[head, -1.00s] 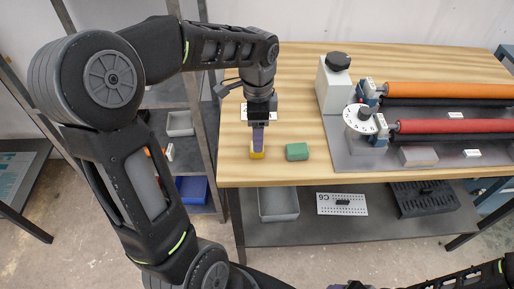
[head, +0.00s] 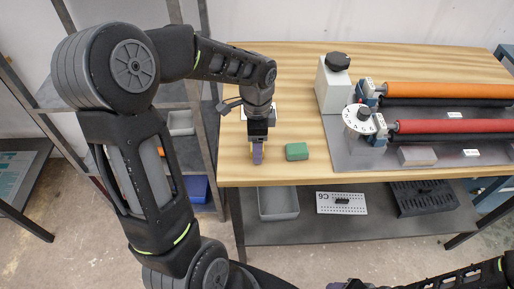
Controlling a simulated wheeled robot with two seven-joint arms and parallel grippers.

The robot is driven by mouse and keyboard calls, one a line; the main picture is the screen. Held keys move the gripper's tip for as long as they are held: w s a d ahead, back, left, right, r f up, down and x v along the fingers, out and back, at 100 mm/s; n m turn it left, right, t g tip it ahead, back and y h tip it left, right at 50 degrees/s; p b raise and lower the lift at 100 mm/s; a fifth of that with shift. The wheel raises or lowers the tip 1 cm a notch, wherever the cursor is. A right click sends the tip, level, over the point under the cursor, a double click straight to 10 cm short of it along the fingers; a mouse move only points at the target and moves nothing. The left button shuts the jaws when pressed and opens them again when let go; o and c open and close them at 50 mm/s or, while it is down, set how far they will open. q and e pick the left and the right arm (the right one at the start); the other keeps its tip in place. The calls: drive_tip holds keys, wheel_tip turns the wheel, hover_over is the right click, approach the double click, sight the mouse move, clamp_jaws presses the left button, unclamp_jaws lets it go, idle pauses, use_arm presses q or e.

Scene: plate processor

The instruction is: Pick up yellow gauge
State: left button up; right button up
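The yellow gauge (head: 251,151) is a small yellow block on the wooden table, near its front left edge. Only a sliver of it shows, because my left gripper (head: 257,157) covers most of it. A green block (head: 297,151) lies on the table just right of the gripper. Part of my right arm shows at the bottom right, but its fingertips are not visible.
A machine with an orange roller (head: 440,90) and a red roller (head: 450,126) stands on a grey plate at the right. Its white dial (head: 359,118) faces the front. The table behind the gauge is mostly clear.

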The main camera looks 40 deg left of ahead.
use_arm(q)
drive_tip(key=shift+c, duration=0.2)
clamp_jaws()
idle(0.6)
